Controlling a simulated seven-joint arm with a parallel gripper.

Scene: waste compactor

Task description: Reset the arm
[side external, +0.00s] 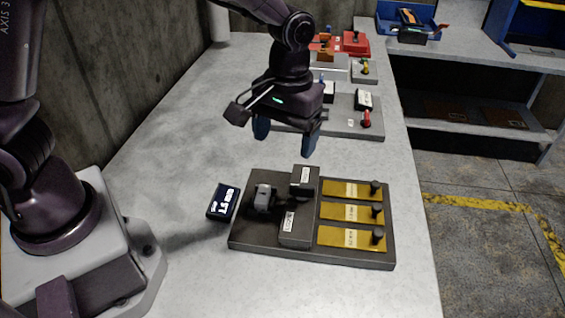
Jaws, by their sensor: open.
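My gripper (286,140) hangs above the grey table, fingers pointing down. Its two blue fingertips are apart with nothing between them. It is behind and above a dark panel board (245,246), not touching it. The board carries a grey upright block with white labels (298,222), a small grey knob or lever part (263,198) and yellow strips with black knobs (352,212). My arm reaches in from the top left.
A small black box with white text (222,202) lies left of the board. Behind my gripper is a panel with a red-topped lever (366,119). Further back are red fixtures (355,43) and a blue bin (432,22). The table (160,150) is clear at left.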

